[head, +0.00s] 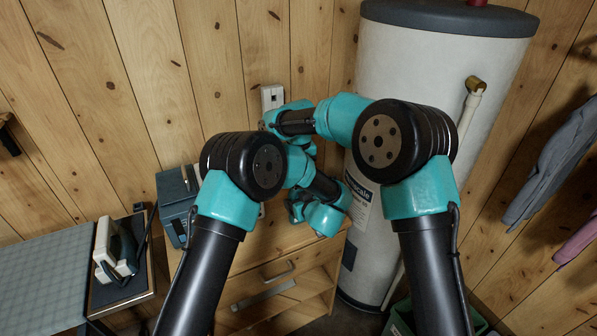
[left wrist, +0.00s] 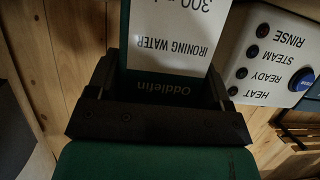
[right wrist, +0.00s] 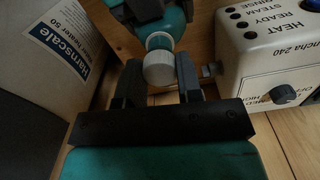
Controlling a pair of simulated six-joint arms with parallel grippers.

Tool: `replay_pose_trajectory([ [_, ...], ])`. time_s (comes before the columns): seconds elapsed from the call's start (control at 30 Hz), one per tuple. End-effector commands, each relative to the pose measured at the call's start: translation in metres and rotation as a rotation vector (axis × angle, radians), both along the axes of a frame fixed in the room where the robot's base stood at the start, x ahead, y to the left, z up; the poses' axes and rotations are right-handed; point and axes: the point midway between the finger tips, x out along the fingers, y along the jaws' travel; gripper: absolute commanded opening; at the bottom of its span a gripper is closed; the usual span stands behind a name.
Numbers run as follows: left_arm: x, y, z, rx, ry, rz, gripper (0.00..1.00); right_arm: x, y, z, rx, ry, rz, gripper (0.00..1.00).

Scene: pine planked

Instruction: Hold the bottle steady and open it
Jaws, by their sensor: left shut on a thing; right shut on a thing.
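In the left wrist view, the bottle (left wrist: 172,40) is dark green with a white "IRONING WATER" label. My left gripper (left wrist: 168,78) is shut around its body. In the right wrist view, the bottle's round white cap (right wrist: 158,72) sits between the fingers of my right gripper (right wrist: 158,80), which is shut on it. The cap appears to be on the bottle's neck; whether it is loosened cannot be told. In the head view, my arms hide the bottle and cap, and the grippers are largely hidden over the wooden cabinet (head: 265,292).
A white control box (right wrist: 275,60) with a dark knob stands close beside the bottle. A large white water heater (head: 425,70) rises right of the cabinet. A blue-grey box (head: 175,203) stands at the cabinet's left. An iron (head: 118,245) rests further left.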

Motion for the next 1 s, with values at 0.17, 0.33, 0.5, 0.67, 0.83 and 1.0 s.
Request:
replay_pose_trajectory([
  [0.17,0.0,0.0,0.0,0.0,0.0,0.0,0.07,0.0,0.0,0.0,0.0,0.0,0.0,0.04],
  [0.33,0.0,0.0,0.0,0.0,0.0,0.0,0.07,0.0,0.0,0.008,0.0,-0.001,0.0,0.04],
  [0.5,0.0,0.0,0.0,0.0,0.0,0.0,0.07,0.0,0.001,0.028,0.001,-0.002,0.001,0.04],
  [0.67,0.0,0.0,0.0,0.0,0.0,0.0,0.07,0.0,0.0,0.04,0.001,-0.001,0.0,0.04],
  [0.83,0.0,0.0,0.0,0.0,0.0,0.0,0.07,0.0,0.0,0.04,0.0,0.0,0.0,0.04],
  [1.0,0.0,0.0,0.0,0.0,0.0,0.0,0.83,0.0,0.0,0.04,0.0,0.0,0.0,0.04],
])
